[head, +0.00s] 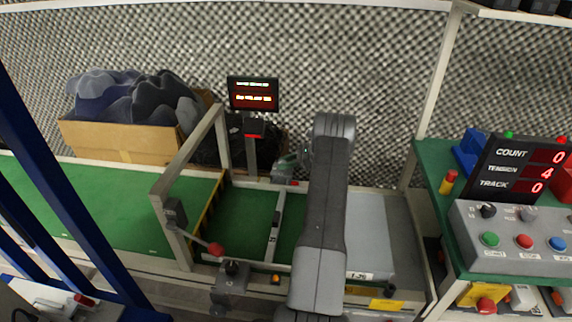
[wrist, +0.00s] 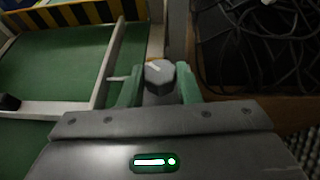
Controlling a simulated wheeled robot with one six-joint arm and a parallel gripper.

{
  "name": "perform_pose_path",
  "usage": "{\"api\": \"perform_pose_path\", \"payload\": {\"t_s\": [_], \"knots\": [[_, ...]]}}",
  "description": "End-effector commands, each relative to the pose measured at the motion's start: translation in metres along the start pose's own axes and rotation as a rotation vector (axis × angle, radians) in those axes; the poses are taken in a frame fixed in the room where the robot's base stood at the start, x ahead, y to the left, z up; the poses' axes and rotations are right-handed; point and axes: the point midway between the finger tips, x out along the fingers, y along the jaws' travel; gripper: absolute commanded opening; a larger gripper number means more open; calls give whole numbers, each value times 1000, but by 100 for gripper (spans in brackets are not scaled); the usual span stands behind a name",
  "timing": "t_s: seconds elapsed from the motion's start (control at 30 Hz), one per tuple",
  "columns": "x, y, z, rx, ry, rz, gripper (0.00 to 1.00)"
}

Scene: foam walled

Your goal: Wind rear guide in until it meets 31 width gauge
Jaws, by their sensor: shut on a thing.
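My gripper (wrist: 158,80) has its green fingers shut on a grey knob (wrist: 160,72) at the rear edge of the belt frame. In the head view my gripper (head: 289,165) is partly hidden by my arm. The rear guide (wrist: 112,62) is a pale bar running alongside the rear frame rail, with a thin rod on its knob side. The width gauge (head: 275,222) is a pale bar lying across the green belt, with a small label too small to read surely. It also shows in the wrist view (wrist: 50,108), its end close to the guide; I cannot tell whether they touch.
A post with a small display (head: 253,94) stands behind the belt. A red-knobbed lever (head: 216,249) and a front hand knob (head: 232,268) are on the near side. A control panel (head: 515,237) is at right. Cables (wrist: 250,45) lie behind the rear rail.

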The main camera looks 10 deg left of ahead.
Motion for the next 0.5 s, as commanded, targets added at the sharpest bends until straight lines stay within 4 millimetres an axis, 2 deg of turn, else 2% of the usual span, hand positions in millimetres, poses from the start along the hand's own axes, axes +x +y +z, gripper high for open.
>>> {"api": "perform_pose_path", "payload": {"t_s": [0.27,0.3,0.37,0.5], "knots": [[1,0,2,-2,-3,-1,7],[1,0,2,-2,-3,-1,38],[1,0,2,-2,-2,-1,50],[0,0,1,-1,-2,-1,52]]}}
